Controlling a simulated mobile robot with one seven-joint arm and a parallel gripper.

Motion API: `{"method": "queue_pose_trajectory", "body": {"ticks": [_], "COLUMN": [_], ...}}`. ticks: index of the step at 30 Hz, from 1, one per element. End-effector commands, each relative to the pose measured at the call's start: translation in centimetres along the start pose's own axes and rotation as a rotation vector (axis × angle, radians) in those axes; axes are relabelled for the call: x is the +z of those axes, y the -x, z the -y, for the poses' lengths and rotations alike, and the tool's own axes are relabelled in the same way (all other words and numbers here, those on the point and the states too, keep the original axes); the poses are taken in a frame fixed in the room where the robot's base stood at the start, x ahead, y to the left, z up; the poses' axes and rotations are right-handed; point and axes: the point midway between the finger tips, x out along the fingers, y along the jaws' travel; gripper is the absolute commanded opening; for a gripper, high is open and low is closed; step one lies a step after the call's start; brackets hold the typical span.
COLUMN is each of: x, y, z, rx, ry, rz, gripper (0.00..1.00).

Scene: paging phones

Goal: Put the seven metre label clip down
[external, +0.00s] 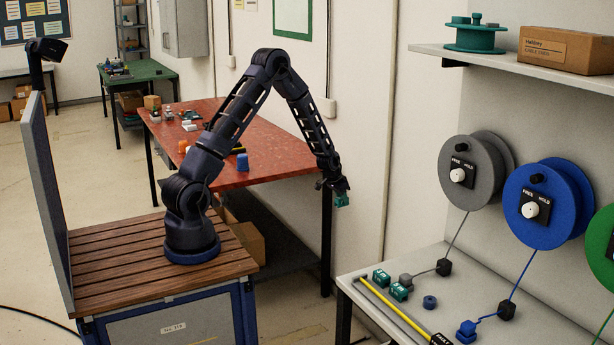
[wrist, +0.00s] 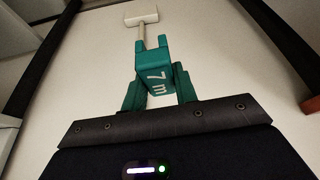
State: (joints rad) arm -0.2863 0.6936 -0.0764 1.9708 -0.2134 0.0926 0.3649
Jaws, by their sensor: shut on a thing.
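The seven metre label clip (wrist: 154,78) is teal with "7 m" in white on its face. In the wrist view it sits between the two fingers of my gripper (wrist: 160,92), which is shut on it. In the external view my gripper (external: 334,184) points down and holds the clip (external: 342,200) in the air, between the red table and the grey bench, near the wall. Two similar teal clips, one (external: 381,277) behind the other (external: 399,291), lie on the grey bench (external: 445,262); their labels are too small to read.
Cables run down from the grey reel (external: 462,200) and blue reel (external: 548,200). The red table (external: 275,150) holds small items, with bare room on its right.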

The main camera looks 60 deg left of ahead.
Motion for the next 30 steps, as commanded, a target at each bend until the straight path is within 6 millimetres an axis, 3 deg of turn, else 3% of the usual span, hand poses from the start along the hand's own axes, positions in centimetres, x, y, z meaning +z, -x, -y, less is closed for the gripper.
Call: {"method": "queue_pose_trajectory", "body": {"ticks": [1,8,15,23,30], "x": [-0.9,-4.4,-6.8,-7.6,-6.9], "y": [0.3,2.4,5.6,10.1,15.0], "z": [2.3,11.4,21.1,31.6,40.9], "rx": [-0.007,-0.026,-0.045,-0.065,-0.085], "ry": [0.018,0.065,0.105,0.149,0.19], "rz": [-0.003,-0.004,-0.005,-0.004,-0.003], "gripper": [0.07,0.07,0.07,0.07,0.07]}}
